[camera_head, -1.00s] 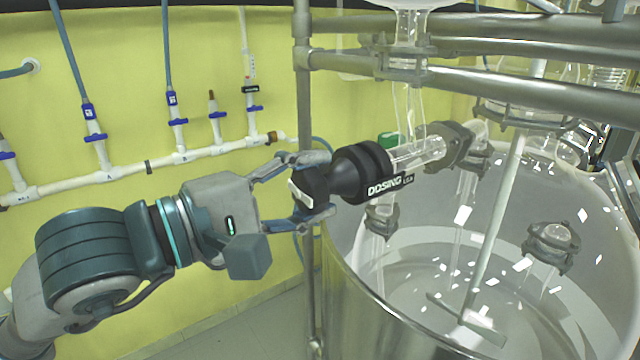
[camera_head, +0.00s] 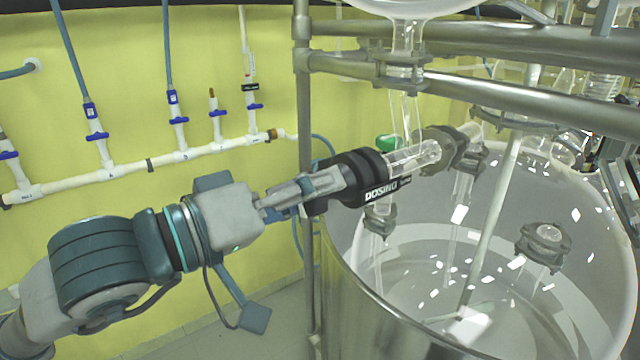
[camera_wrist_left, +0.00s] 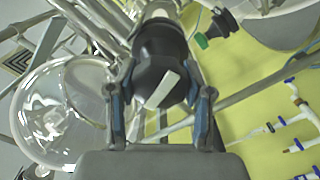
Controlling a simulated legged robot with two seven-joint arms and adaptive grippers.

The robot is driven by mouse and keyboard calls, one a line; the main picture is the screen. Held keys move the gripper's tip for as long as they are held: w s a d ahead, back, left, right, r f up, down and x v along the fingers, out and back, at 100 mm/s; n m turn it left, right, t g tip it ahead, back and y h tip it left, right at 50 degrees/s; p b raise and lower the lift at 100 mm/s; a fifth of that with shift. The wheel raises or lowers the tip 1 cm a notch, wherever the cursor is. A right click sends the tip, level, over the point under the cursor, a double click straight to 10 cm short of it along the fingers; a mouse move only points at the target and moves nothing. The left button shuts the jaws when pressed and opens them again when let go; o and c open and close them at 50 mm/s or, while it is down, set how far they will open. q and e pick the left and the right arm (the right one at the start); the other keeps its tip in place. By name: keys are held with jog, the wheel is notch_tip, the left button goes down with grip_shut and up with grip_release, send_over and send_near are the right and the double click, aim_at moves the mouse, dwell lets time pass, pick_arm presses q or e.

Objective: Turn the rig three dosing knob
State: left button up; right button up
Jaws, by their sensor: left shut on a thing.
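The black dosing knob (camera_head: 316,191) sits at the left end of a black valve body marked DOSING (camera_head: 376,183), which joins a horizontal glass tube (camera_head: 412,157) above the reactor. My left gripper (camera_head: 318,186) comes in from the left and is shut on the knob. In the head view its fingers are turned nearly edge-on and cover much of the knob. In the left wrist view the knob (camera_wrist_left: 161,80) with its white pointer mark lies between the two fingers. The pointer is slanted there. My right gripper is not in view.
A large open glass and metal reactor vessel (camera_head: 347,285) stands below the valve. A vertical steel post (camera_head: 305,120) and horizontal rails (camera_head: 520,92) are close by. White pipes (camera_head: 135,168) with blue valves run along the yellow wall.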

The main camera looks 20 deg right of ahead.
pick_arm(q)
jog(key=m+p, duration=0.1)
jog(key=m, duration=0.4)
jog(key=shift+m, duration=0.3)
jog(key=shift+a+m+p, duration=0.1)
jog(key=shift+m+p, duration=0.65)
jog(key=shift+m, duration=1.45)
jog(key=shift+r, duration=0.1)
jog(key=o, duration=1.2)
jog(key=shift+c, duration=0.2)
jog(key=shift+a, duration=0.2)
jog(key=v, duration=1.1)
jog(key=shift+a, duration=0.35)
jog(key=shift+s, duration=0.1)
